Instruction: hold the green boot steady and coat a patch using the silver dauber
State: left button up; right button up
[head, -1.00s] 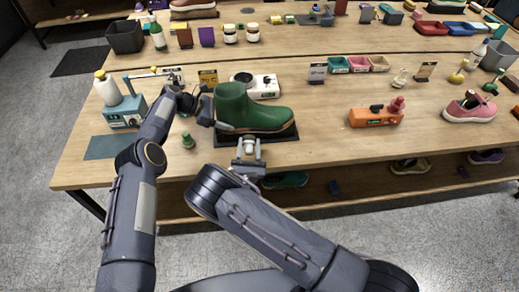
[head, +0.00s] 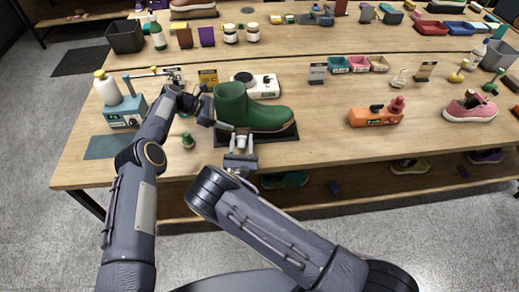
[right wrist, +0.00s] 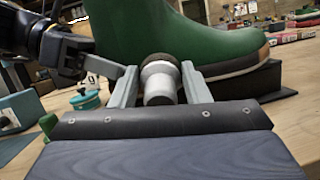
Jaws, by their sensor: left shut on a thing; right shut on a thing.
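My left gripper (head: 211,109) is at the boot's left side, by the heel and shaft, shut on the boot. My right gripper (head: 240,148) is low in front of the boot. In the right wrist view my right gripper (right wrist: 160,88) is shut on the silver dauber (right wrist: 160,82), whose dark round tip is against or very near the boot's side. Exact contact of the tip is hard to tell.
A white device (head: 262,87) stands behind the boot. An orange box (head: 375,117) is further right. The table between the boot and the orange box is clear.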

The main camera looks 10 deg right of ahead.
jog(key=shift+w, duration=1.15)
jog(key=shift+d, duration=0.15)
jog(key=shift+s+d, duration=0.2)
jog(key=shift+d, duration=1.65)
jog(key=shift+w+a, duration=0.15)
jog(key=shift+a, duration=0.85)
jog(key=shift+w+a, duration=0.1)
jog(key=shift+a, duration=0.9)
jog(key=shift+s+d, duration=0.2)
jog(key=shift+d, duration=1.85)
